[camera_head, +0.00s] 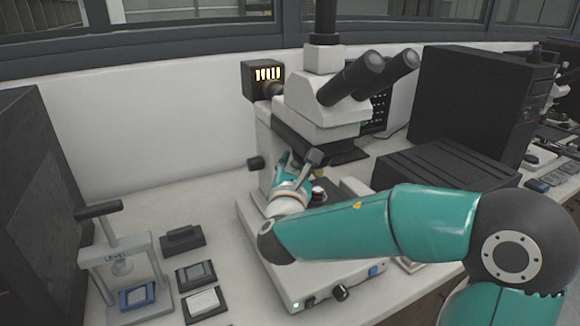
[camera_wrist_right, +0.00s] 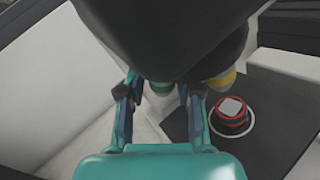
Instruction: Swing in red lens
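The microscope (camera_head: 325,110) stands in the middle of the bench in the head view. My right gripper (camera_head: 299,163) is under its head, beside the nosepiece. In the right wrist view the fingers of my right gripper (camera_wrist_right: 160,95) are spread apart. The dark nosepiece (camera_wrist_right: 165,35) fills the top of that view, with a green-banded lens (camera_wrist_right: 162,86) between the finger lines and a yellow-banded lens (camera_wrist_right: 222,80) to the right. I cannot tell whether the fingers touch a lens. No red-banded lens shows clearly on the nosepiece. My left gripper is out of view.
A red-sided piece with a pale top (camera_wrist_right: 231,112) sits on the black stage (camera_wrist_right: 268,125), right of the fingers. A press (camera_head: 120,262) and small trays (camera_head: 195,275) stand at the left. A black box (camera_head: 445,170) stands right of the microscope.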

